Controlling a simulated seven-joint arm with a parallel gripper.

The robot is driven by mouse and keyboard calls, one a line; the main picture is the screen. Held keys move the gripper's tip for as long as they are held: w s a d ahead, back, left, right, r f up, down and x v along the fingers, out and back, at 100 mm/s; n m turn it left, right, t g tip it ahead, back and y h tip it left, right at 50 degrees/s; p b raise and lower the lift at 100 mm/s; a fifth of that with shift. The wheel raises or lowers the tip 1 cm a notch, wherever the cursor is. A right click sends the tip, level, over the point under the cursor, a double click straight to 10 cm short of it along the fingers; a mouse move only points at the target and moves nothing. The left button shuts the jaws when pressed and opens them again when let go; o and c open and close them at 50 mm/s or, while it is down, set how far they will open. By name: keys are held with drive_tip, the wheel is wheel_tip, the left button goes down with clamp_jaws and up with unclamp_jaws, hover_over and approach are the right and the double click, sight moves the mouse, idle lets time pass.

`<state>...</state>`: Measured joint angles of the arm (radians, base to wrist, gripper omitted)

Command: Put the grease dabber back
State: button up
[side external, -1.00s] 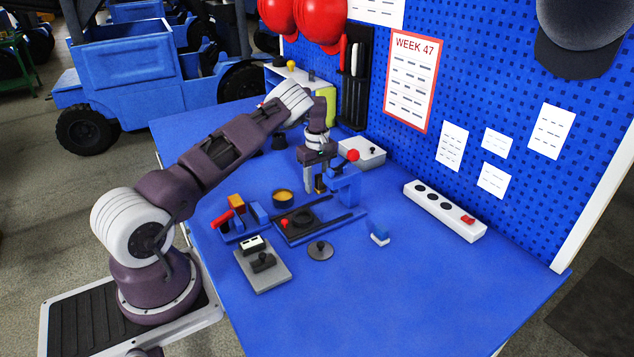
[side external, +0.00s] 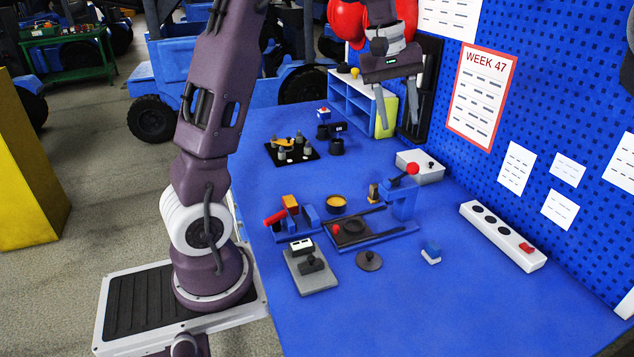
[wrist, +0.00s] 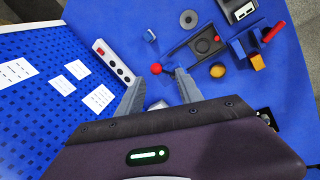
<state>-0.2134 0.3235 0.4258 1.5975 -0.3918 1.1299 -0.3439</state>
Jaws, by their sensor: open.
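A small brown upright piece with a dark top (side external: 374,192) stands at the back edge of the dark fixture plate, just left of the blue post (side external: 403,200); it may be the grease dabber, but I cannot be sure. A round dark pot with yellow-orange contents (side external: 336,204) sits to its left; the pot also shows in the wrist view (wrist: 217,70). My gripper (side external: 398,118) is open and empty, high above the bench behind the fixture. In the wrist view its spread fingers (wrist: 159,80) have the red ball knob (wrist: 155,68) showing between their tips.
A grey box (side external: 420,168) stands behind the post, and a white power strip (side external: 502,236) lies right. A red-handled tool (side external: 275,217) and an orange block (side external: 290,202) are left. A blue shelf (side external: 352,102) stands at the back. The front right bench is clear.

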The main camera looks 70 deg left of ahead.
drive_tip(key=s+d+r+m+t, duration=0.15)
drive_tip(key=s+d+m, duration=0.25)
drive_tip(key=s+d, duration=0.45)
drive_tip(key=s+d+r+m, duration=0.2)
drive_tip(key=s+d+m, duration=0.4)
drive_tip(key=s, duration=0.4)
drive_tip(key=s+d+f+m+t+y, duration=0.1)
drive_tip(key=s+d+f+m, duration=0.1)
drive_tip(key=s+f, duration=0.2)
drive_tip(key=s, duration=0.3)
drive_tip(key=shift+s+d+m, duration=0.15)
drive_tip(key=shift+d+m, duration=0.15)
drive_tip(key=shift+d, duration=0.1)
